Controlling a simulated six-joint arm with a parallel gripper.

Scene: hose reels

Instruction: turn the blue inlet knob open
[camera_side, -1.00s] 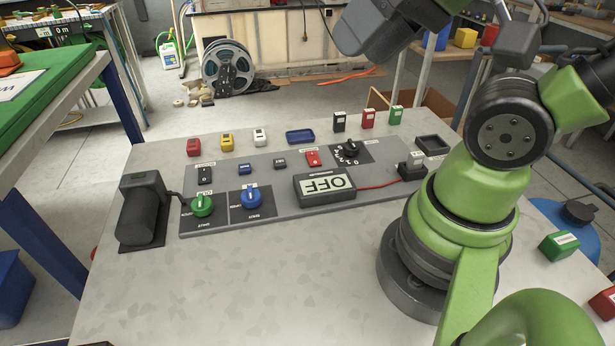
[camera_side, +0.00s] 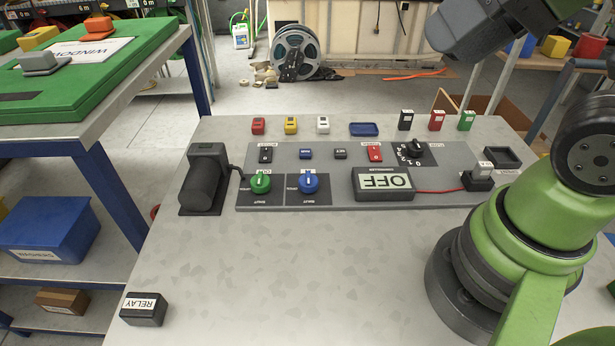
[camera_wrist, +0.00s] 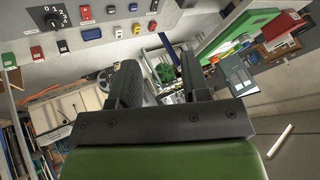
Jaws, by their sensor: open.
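The blue knob (camera_side: 308,183) sits on a dark square plate on the grey panel (camera_side: 450,190), right of a green knob (camera_side: 261,184). Its lettering and exact setting are too small to read. Nothing touches it. The blue knob cannot be made out in the wrist view. My gripper (camera_wrist: 158,72) is open, with two dark fingers apart and nothing held between them. It is away from the panel; the panel shows at the upper left of the wrist view.
An OFF display (camera_side: 383,184) and a rotary dial (camera_side: 415,148) lie right of the knobs. Several small coloured blocks line the back. A RELAY block (camera_side: 143,309) lies front left. The front table is mostly bare.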

